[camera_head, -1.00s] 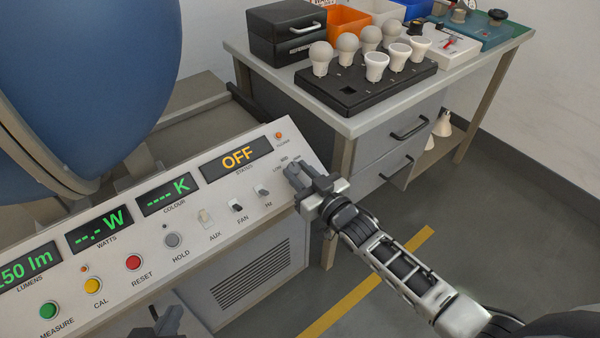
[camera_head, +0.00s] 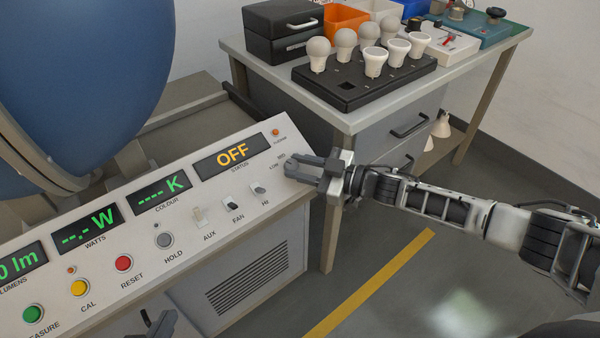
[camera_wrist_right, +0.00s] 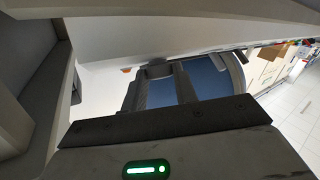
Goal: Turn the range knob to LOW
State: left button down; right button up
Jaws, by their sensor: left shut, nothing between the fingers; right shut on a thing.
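The sloped console panel (camera_head: 215,200) carries displays, buttons and switches. My right gripper (camera_head: 298,170) is at the panel's right end, shut on the range knob, and its fingers hide the knob in the head view. Small LOW and MID labels (camera_head: 279,162) show just left of the fingertips; which one the knob points to cannot be seen. In the right wrist view the dark fingers (camera_wrist_right: 160,88) reach toward the pale panel, with little of the knob distinct. My left gripper (camera_head: 160,325) is shut and empty at the bottom edge, in front of the console.
The STATUS display (camera_head: 232,156) reads OFF. The HZ switch (camera_head: 258,188) and FAN switch (camera_head: 230,202) lie left of the right gripper. A workbench (camera_head: 400,101) with a black bulb tray (camera_head: 345,99) stands behind. The floor (camera_head: 400,300) at the right is clear.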

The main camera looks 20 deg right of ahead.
jog(key=shift+w+d+n+g+y+b, duration=0.1)
jog(key=shift+n+g+y+b, duration=0.25)
jog(key=shift+n+g, duration=0.5)
jog(key=shift+w+d+n+g+y+b, duration=0.1)
jog(key=shift+n+g+y+b, duration=0.15)
jog(key=shift+n+g+y, duration=0.4)
jog(key=shift+r+n+g, duration=0.1)
jog(key=shift+n+g, duration=0.3)
jog(key=shift+n, duration=0.1)
jog(key=o, duration=1)
jog(key=v, duration=1.5)
jog(key=shift+s+d+r, duration=0.25)
jog(key=shift+s, duration=0.05)
